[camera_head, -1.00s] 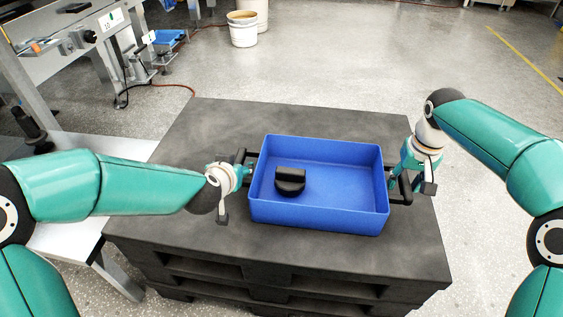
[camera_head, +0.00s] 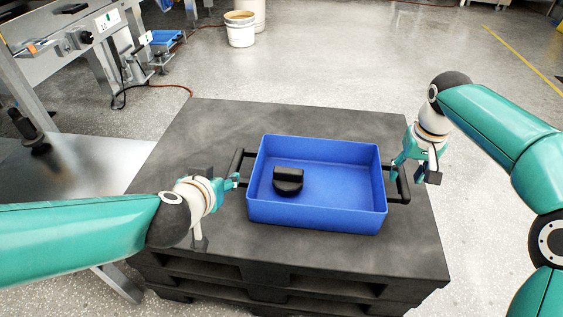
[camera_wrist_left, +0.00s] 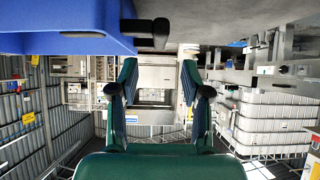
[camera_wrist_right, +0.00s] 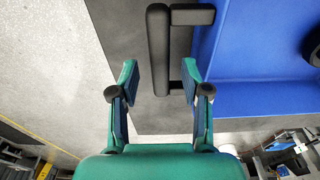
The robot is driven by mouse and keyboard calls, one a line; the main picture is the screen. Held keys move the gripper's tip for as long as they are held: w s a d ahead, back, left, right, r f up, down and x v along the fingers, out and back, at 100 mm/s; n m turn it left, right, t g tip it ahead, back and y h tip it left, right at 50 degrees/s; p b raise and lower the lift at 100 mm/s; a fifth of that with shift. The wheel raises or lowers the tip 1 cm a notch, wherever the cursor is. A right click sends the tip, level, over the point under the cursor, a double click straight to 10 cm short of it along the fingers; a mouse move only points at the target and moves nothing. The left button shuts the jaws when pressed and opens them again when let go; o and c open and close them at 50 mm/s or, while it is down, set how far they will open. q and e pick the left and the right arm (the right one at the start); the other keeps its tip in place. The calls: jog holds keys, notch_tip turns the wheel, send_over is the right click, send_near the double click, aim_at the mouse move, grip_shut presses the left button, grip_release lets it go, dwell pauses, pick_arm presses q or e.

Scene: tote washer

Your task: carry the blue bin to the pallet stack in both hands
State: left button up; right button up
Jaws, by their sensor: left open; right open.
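The blue bin (camera_head: 335,212) sits upright on the dark pallet stack (camera_head: 210,130), with a black object (camera_head: 288,181) inside it. Its black handles stick out at the left (camera_head: 236,163) and right (camera_head: 404,187). My left gripper (camera_head: 236,182) is open beside the left handle, apart from it; in the left wrist view the bin (camera_wrist_left: 60,28) is at upper left and nothing is between the fingers (camera_wrist_left: 158,85). My right gripper (camera_head: 397,172) is open at the right handle. In the right wrist view the handle bar (camera_wrist_right: 158,50) reaches between the open fingers (camera_wrist_right: 160,88).
A metal table (camera_head: 95,165) stands against the left side of the pallet stack, near machine framework. White buckets (camera_head: 240,30) stand on the floor behind. The pallet top behind the bin is clear, and open floor (camera_head: 350,60) lies beyond.

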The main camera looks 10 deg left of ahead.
notch_tip(320, 180, up, 9)
jog(key=s, duration=0.1)
jog(key=shift+f, duration=0.15)
pick_arm(q)
jog(key=o, duration=0.8)
jog(key=shift+f, duration=0.4)
pick_arm(e)
jog(key=shift+f, duration=0.2)
dwell(0.4)
pick_arm(q)
jog(key=shift+o, duration=1)
